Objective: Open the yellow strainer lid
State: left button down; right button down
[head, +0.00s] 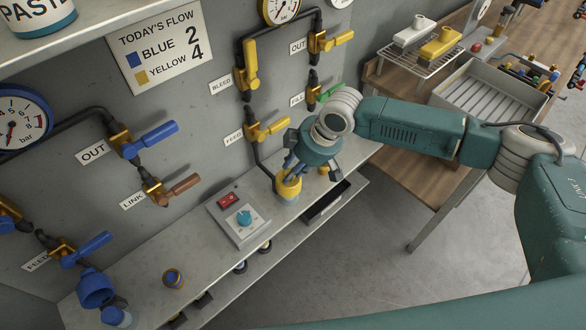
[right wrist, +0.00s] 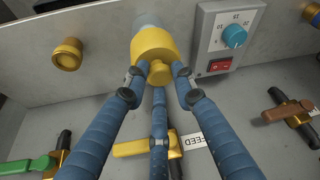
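The yellow strainer (head: 287,188) stands at the back of the grey shelf, below the yellow valves. Its round yellow lid (right wrist: 153,44) has a small knob (right wrist: 160,73) and looks seated on the body. My right gripper (head: 297,170) is over the strainer from above. In the right wrist view its three blue fingers (right wrist: 158,88) are spread around the knob, two at the sides and one below. Gaps show between the side fingertips and the knob; contact with the lid's rim cannot be told. My left gripper is not in view.
A control box (head: 239,217) with a blue dial and red switch sits left of the strainer. A yellow FEED valve (head: 265,129) is close above my gripper. A blue strainer (head: 95,288) stands at far left. A small brass fitting (right wrist: 67,55) is beside the lid.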

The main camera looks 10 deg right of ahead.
aim_at(282, 172)
jog(key=shift+w+a+r+g+h+p, duration=0.3)
jog(key=shift+w+r+g+p, duration=0.15)
jog(key=shift+p, duration=0.4)
jog(key=shift+w+a+g, duration=0.15)
jog(key=shift+w+g, duration=0.1)
jog(key=shift+w+a+r+g+h, duration=0.1)
jog(key=shift+w+a+g+h, duration=0.3)
jog(key=shift+w+h, duration=0.1)
jog(key=shift+w+a+g+h+b, duration=0.15)
jog(key=shift+w+g+h+b, duration=0.2)
jog(key=shift+b, duration=0.2)
jog(key=g+b, duration=0.1)
jog(key=b, duration=0.1)
jog(key=w+a+h+b, duration=0.1)
jog(key=b, duration=0.1)
jog(key=shift+w+r+m+g+b, duration=0.15)
jog(key=shift+r+m+g+b, duration=0.15)
jog(key=shift+g+b, duration=0.1)
